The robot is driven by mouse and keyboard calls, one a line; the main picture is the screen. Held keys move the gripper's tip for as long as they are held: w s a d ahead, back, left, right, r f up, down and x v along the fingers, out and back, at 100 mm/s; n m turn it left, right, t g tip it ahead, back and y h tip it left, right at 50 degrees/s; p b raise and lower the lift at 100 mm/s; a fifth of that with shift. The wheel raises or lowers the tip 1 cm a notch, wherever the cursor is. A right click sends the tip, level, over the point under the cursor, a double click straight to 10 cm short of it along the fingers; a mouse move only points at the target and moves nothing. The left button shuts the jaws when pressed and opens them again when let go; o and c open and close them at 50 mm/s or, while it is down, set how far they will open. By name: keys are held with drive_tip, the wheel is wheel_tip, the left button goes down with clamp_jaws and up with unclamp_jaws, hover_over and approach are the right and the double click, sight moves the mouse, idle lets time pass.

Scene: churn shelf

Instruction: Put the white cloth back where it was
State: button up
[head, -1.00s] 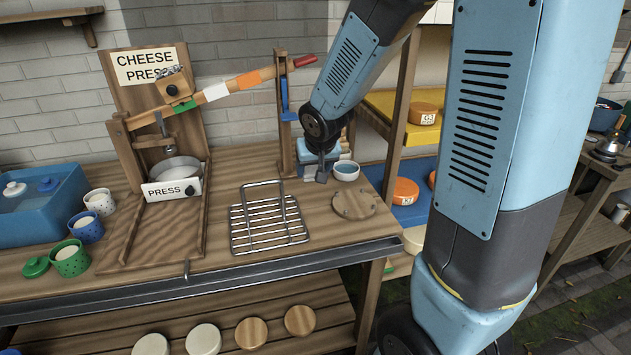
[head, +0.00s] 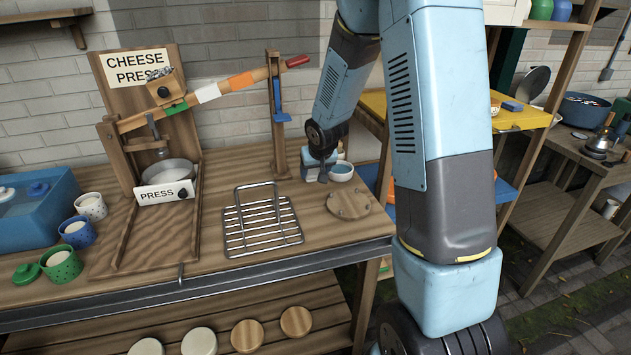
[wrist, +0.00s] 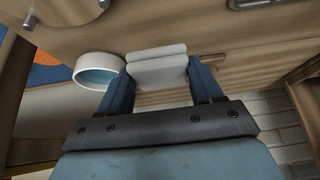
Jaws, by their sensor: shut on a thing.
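In the wrist view a white folded cloth (wrist: 157,62) is between the two blue fingers of my gripper (wrist: 161,78), which is shut on it. In the head view my gripper (head: 318,170) is low over the back right of the wooden bench, just left of a small white bowl (head: 341,172) with blue inside. The same bowl (wrist: 97,72) shows to the left of the cloth in the wrist view. My arm partly hides the cloth in the head view, and I cannot tell whether it touches the bench.
A wire rack (head: 262,228) and a round wooden board (head: 350,206) lie in front of my gripper. The cheese press (head: 150,150) with its long lever post (head: 277,115) stands to the left. A shelf with a yellow top (head: 517,118) is at the right.

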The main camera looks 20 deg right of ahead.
sight(316, 189)
drive_tip(key=shift+w+d+f, duration=0.35)
drive_tip(key=shift+w+f, duration=0.25)
drive_tip(key=shift+f, duration=0.2)
wheel_tip(316, 189, down, 3)
drive_tip(key=shift+w+f, duration=0.1)
drive_tip(key=shift+f, duration=0.05)
drive_tip(key=o, duration=1)
